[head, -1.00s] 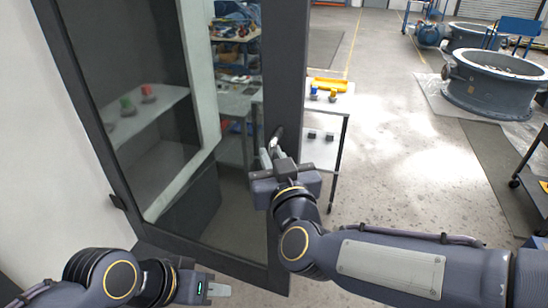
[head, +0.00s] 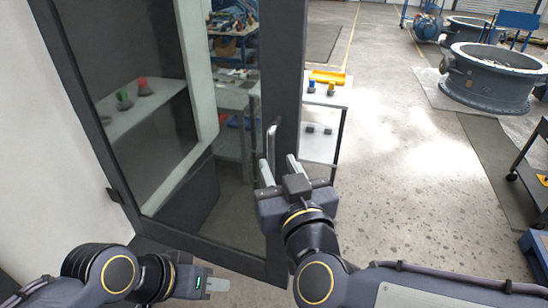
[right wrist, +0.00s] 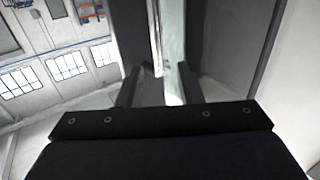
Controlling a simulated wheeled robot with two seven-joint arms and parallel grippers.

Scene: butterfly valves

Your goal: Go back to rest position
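A dark-framed glass door (head: 287,100) stands at the left of the head view, with an upright metal handle (head: 271,145) on its frame. My right gripper (head: 279,165) is open, its two fingers spread and empty, just below and in front of the handle. In the right wrist view the fingers (right wrist: 158,85) are also apart, with a pale upright strip seen beyond them. My left gripper (head: 218,285) is low at the left, pointing right below the door glass. Its fingers overlap from this angle, so its opening is unclear.
Behind the glass, a shelf (head: 150,108) holds red and green knobs. A white cart (head: 338,98) with blue and yellow parts stands beyond the door. Large grey valve rings (head: 485,85) lie at the right. The floor (head: 420,190) between them is clear.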

